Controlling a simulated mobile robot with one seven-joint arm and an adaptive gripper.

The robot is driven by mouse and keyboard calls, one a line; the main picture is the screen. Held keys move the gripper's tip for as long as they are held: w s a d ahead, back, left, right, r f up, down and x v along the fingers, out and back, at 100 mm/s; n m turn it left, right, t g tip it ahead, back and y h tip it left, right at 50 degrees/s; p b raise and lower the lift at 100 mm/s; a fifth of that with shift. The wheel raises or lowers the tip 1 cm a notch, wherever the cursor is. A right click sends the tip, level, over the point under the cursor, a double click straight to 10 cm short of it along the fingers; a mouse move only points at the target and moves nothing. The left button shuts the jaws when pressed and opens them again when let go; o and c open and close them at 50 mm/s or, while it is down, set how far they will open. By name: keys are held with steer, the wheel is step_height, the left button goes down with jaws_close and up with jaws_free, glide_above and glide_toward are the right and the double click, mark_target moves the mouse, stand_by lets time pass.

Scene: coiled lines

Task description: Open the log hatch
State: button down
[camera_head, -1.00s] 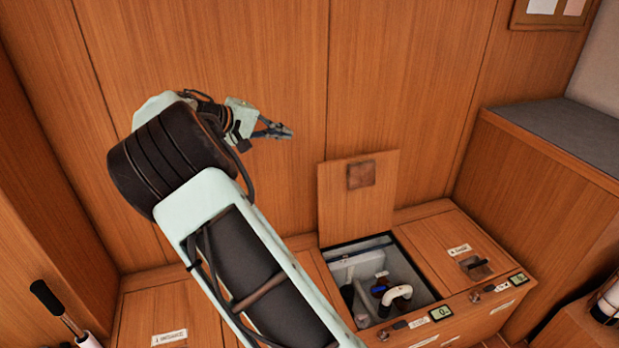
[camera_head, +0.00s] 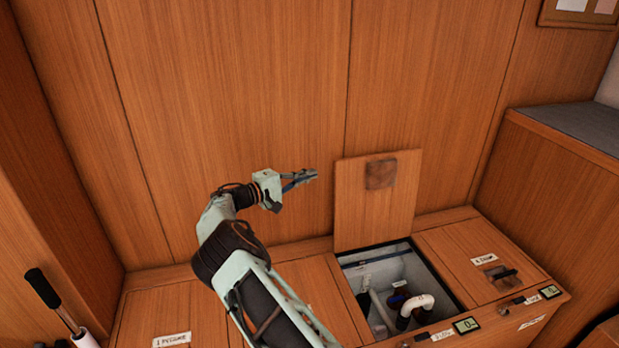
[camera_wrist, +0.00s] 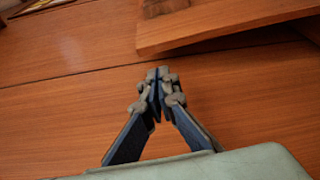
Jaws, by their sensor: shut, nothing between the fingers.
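A wooden hatch lid (camera_head: 372,203) stands raised against the back wall behind an open compartment (camera_head: 395,290). It has a dark square patch (camera_head: 380,174) near its top. I cannot read the small label (camera_head: 442,334) in front surely enough to tell whether this is the log hatch. My gripper (camera_head: 314,174) is left of the lid's upper edge, apart from it in the head view, with its fingers shut and empty. In the wrist view the closed fingertips (camera_wrist: 160,76) point at wood panelling, and the lid (camera_wrist: 225,22) crosses the upper right.
Inside the compartment are a white bent pipe (camera_head: 414,306) and other fittings. A shut hatch (camera_head: 470,252) with a dark handle (camera_head: 500,273) lies to its right. Small displays (camera_head: 466,325) sit on the front edge. A black-handled lever (camera_head: 42,288) stands at lower left.

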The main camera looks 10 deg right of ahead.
steer(key=b+x, duration=0.1)
steer(key=x, duration=0.6)
stand_by(0.3)
